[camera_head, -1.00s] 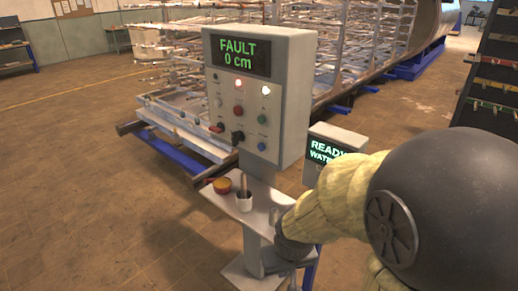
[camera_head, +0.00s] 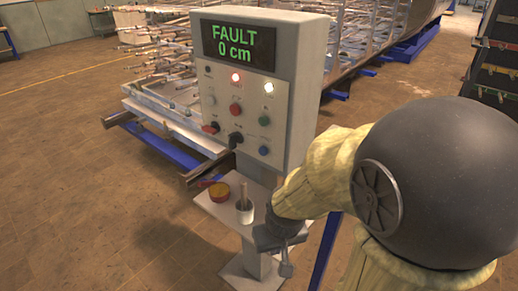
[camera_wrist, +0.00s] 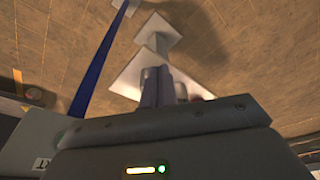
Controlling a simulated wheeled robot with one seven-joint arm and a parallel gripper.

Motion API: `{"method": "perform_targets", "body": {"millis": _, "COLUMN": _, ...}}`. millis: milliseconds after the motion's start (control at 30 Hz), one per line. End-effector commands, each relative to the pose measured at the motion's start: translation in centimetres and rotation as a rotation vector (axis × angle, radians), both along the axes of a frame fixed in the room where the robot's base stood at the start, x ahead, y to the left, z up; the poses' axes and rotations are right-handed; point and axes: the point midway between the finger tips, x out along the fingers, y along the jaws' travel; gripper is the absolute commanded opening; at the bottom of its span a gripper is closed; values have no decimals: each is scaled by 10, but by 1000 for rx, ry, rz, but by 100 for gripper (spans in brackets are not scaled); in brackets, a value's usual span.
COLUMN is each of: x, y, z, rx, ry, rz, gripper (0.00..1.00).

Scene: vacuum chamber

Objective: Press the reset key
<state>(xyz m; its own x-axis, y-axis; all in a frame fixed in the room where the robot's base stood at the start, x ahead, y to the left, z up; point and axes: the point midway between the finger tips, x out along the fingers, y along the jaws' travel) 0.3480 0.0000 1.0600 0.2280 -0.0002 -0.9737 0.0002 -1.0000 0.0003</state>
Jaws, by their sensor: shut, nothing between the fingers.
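The grey control box (camera_head: 303,92) stands on a post, its display (camera_head: 239,42) reading "FAULT 0 cm". Its face carries a red button (camera_head: 235,109), a green button (camera_head: 264,121), a blue button (camera_head: 264,151), a black knob (camera_head: 235,138) and a red-tipped switch (camera_head: 211,128). The labels are too small to read, so I cannot tell which is the reset key. My gripper (camera_head: 286,268) is below and right of the box's face, apart from the buttons, pointing down. In the wrist view its fingers (camera_wrist: 157,86) are shut and empty over the pale shelf.
A shelf (camera_head: 222,212) under the box holds a yellow-and-red round container (camera_head: 219,191) and a white cup (camera_head: 244,212) with a stick in it. A rack of metal pipes (camera_head: 165,75) on blue supports stands behind. The floor at left is clear.

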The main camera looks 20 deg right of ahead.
Motion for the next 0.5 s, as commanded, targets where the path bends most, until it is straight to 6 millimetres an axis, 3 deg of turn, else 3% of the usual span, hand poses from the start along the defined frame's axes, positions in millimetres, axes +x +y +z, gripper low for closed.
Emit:
{"method": "perform_targets", "body": {"millis": 267, "x": 4, "y": 1, "z": -1, "rx": 1, "ry": -6, "rz": -1, "gripper": 0}}
{"method": "perform_targets", "body": {"millis": 367, "x": 15, "y": 1, "z": -5, "rx": 5, "ry": -24, "rz": -10, "gripper": 0}}
{"method": "perform_targets", "body": {"millis": 500, "x": 46, "y": 3, "z": -18, "rx": -3, "ry": -82, "rz": -26, "gripper": 0}}
